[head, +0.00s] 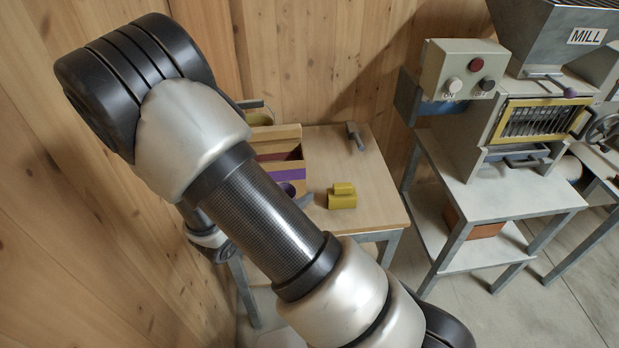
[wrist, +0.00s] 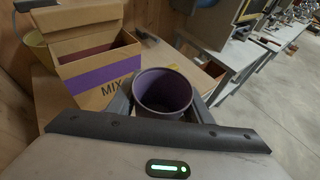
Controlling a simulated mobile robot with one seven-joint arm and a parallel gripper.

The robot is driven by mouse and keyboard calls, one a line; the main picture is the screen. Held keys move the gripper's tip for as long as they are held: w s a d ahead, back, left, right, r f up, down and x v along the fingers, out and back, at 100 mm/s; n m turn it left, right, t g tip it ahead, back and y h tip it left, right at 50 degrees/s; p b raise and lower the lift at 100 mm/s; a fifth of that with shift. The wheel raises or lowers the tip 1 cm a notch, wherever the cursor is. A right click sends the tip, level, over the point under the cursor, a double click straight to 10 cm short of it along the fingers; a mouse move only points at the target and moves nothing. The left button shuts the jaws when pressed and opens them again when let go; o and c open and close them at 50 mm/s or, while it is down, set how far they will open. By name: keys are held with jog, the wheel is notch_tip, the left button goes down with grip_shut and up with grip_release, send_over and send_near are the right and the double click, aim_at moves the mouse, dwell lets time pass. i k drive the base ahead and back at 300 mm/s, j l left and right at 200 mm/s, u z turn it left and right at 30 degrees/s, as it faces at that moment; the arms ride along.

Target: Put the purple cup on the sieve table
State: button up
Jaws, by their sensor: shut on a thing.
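The purple cup (wrist: 162,92) is upright with its open mouth toward the wrist camera. My gripper (wrist: 160,104) is shut on it, one grey finger on each side. In the head view my arm hides most of the gripper, and only a dark purple part of the cup (head: 289,189) shows past it. The cup is over or on the wooden-topped table (head: 376,205); I cannot tell whether it touches. No table in view is labelled as the sieve table.
A cardboard box (wrist: 97,72) with a purple stripe and "MIX" stands beside the cup. The wooden table also bears a yellow object (head: 342,197) and a grey-headed tool (head: 355,134). A white bench (head: 500,185) with the mill machine (head: 530,120) stands right, across a floor gap.

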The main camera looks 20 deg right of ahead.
aim_at(379, 196)
jog(key=l, duration=0.9)
jog(key=k+l, duration=0.15)
jog(key=l, duration=1.65)
jog(key=u, duration=0.45)
jog(key=l+u, duration=0.1)
jog(key=u, duration=0.4)
jog(key=k+u, duration=0.1)
jog(key=u, duration=0.35)
jog(key=l+u, duration=0.1)
jog(key=u, duration=0.35)
jog(key=k+j, duration=0.05)
